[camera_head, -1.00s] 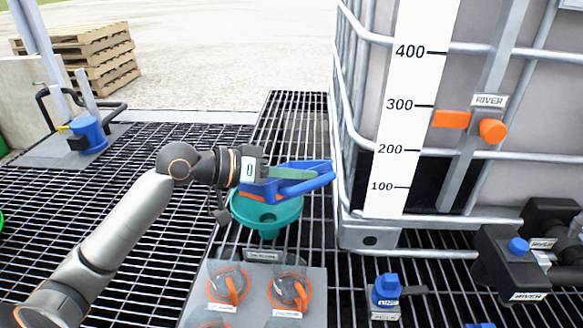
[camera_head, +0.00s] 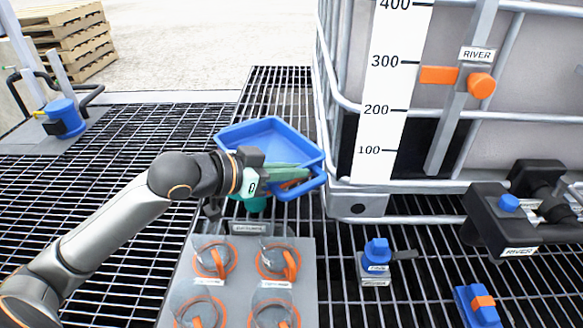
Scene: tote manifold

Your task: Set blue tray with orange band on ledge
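The blue tray (camera_head: 262,133) is in the middle of the head view, tilted so that its empty inside shows. My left gripper (camera_head: 300,174), with green fingers, lies across the tray's near right side and appears shut on its rim or handle; the fingers hide part of the contact. A bit of orange, likely the band, shows just below the fingers. The tray is held above the teal funnel (camera_head: 258,205), mostly hidden beneath it. I cannot tell which surface is the ledge. My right gripper is not in view.
A caged tank (camera_head: 352,205) with a level scale stands close right of the tray. A grey panel (camera_head: 245,247) with several orange-handled valves lies in front. A blue-capped fitting (camera_head: 377,250), black valves (camera_head: 497,215) and a small blue block with an orange band (camera_head: 478,306) are at right.

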